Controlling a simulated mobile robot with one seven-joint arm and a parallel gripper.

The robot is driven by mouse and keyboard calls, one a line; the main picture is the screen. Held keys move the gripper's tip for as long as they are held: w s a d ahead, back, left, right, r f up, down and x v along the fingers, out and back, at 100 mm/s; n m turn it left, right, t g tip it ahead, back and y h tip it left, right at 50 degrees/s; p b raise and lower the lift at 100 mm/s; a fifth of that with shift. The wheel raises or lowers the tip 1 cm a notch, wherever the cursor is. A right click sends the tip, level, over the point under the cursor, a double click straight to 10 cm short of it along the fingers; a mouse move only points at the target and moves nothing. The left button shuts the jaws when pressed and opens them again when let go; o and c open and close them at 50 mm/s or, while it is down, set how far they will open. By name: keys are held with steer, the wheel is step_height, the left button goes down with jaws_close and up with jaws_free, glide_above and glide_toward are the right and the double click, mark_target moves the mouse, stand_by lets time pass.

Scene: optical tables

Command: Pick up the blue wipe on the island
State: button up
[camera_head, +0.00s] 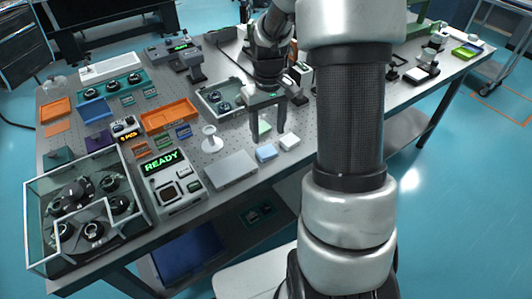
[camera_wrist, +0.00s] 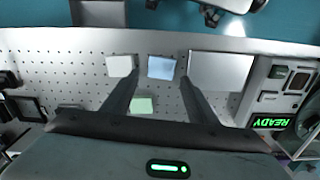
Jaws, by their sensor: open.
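The blue wipe (camera_head: 266,152) is a small light-blue square lying on the perforated table top, the island (camera_head: 225,140), near its front edge. In the wrist view the blue wipe (camera_wrist: 161,67) lies between the lines of my two fingers. My gripper (camera_head: 268,122) is open and empty above the table, behind the blue wipe in the head view. In the wrist view my gripper (camera_wrist: 160,75) has its fingertips on either side of the wipe; how high they are above it I cannot tell. No contact shows.
A white wipe (camera_wrist: 119,66) and a grey plate (camera_wrist: 221,72) flank the blue one. A green wipe (camera_wrist: 142,105) lies close by. A READY device (camera_head: 172,184), a white stand (camera_head: 211,140) and an orange tray (camera_head: 170,115) stand to the left in the head view.

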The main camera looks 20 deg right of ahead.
mark_target(267, 151)
steer(key=f, duration=0.7)
steer(key=shift+w+a+f+b, duration=0.1)
steer(key=shift+a+f+b, duration=0.1)
steer(key=shift+b, duration=0.15)
steer(key=shift+c, duration=0.3)
steer(key=shift+r, duration=0.1)
steer(key=c, duration=0.7)
